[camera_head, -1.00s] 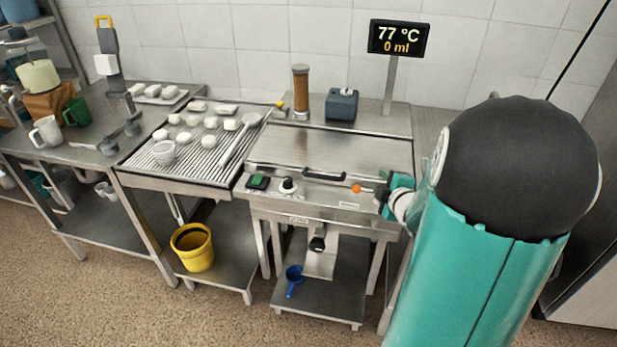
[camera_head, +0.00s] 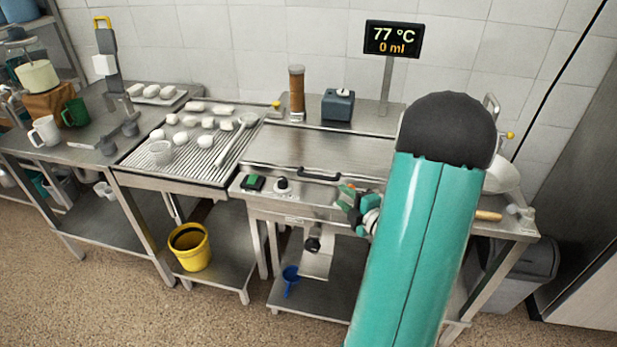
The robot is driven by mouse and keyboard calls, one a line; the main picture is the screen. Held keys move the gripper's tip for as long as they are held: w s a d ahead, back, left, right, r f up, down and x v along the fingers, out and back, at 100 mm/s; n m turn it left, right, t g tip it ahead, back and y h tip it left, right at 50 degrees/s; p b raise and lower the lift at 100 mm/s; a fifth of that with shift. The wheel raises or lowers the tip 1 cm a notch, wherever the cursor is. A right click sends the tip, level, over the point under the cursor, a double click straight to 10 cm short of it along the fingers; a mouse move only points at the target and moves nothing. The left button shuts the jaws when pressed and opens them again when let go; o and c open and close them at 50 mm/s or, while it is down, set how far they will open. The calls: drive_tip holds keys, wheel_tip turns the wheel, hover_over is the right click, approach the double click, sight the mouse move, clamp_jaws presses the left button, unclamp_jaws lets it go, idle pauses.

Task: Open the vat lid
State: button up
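The vat is a steel unit in the middle with a flat steel lid (camera_head: 330,150), which lies closed. A black bar handle (camera_head: 320,173) runs along the lid's front edge. My gripper (camera_head: 347,196) is at the vat's front, just right of and a little below the handle, apart from it as far as I can see. The gripper is small and partly hidden by my teal arm, and I cannot make out whether its fingers are open. My arm also covers the right end of the vat.
A green switch (camera_head: 253,183) and a knob (camera_head: 282,186) sit on the vat's front panel. A ribbed drain table (camera_head: 190,150) with white lumps adjoins on the left. A display (camera_head: 393,39) stands behind. A right-hand counter (camera_head: 515,228) holds a bowl.

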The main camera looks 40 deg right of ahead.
sight(318, 177)
drive_tip(key=w, duration=0.4)
drive_tip(key=w+d+f, duration=0.1)
drive_tip(key=w, duration=0.4)
drive_tip(key=w+d+f, duration=0.1)
drive_tip(key=w, duration=0.3)
drive_tip(key=shift+w+f, duration=0.1)
drive_tip(key=shift+w, duration=0.2)
clamp_jaws()
